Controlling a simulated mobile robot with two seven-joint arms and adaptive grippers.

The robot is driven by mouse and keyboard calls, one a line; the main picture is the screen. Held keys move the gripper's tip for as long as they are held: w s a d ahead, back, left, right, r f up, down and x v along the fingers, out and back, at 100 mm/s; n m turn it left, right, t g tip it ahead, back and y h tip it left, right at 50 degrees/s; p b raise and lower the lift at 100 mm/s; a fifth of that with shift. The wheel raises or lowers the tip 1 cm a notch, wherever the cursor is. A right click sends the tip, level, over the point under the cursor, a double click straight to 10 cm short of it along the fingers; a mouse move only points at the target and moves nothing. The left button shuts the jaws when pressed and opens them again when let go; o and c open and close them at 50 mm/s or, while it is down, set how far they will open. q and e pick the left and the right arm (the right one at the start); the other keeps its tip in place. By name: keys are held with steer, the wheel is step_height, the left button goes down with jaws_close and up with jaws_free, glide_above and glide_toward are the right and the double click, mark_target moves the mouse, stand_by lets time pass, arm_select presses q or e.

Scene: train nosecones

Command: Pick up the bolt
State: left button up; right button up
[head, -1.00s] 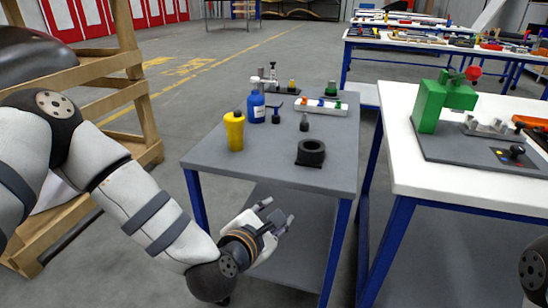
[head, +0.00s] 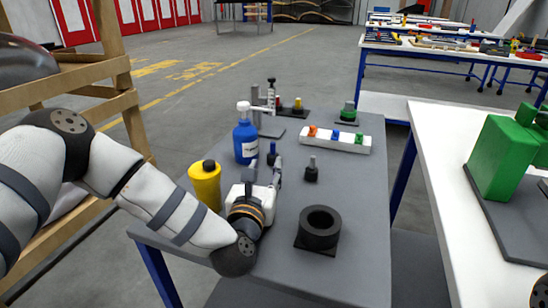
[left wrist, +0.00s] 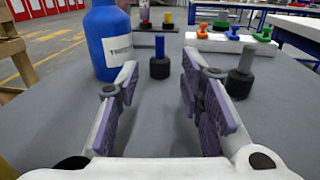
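Two small bolt-like pieces stand upright on the grey table. One has a blue shank on a black round head (head: 272,153) and also shows in the left wrist view (left wrist: 160,61). The other has a grey shank on a black head (head: 311,170) and also shows in the left wrist view (left wrist: 241,76). I cannot tell which is the bolt meant. My left gripper (head: 264,172) is open and empty, low over the table. In the left wrist view, the blue-shank piece appears beyond the gap between its fingers (left wrist: 160,92), apart from them; the grey-shank piece is right of the right finger.
A blue bottle (head: 246,140) and a yellow bottle (head: 206,184) stand close left of the gripper. A black ring on a square base (head: 319,229) lies to the right. A white block with coloured plugs (head: 338,140) is behind. The white workbench (head: 440,155) stands at right.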

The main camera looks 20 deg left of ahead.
mark_target(273, 148)
arm_select(q)
steer(key=w, duration=0.5)
steer(key=w+a, duration=0.1)
steer(key=w, duration=0.1)
steer(key=shift+w+r, duration=0.2)
steer(key=shift+w, duration=0.1)
jaws_close()
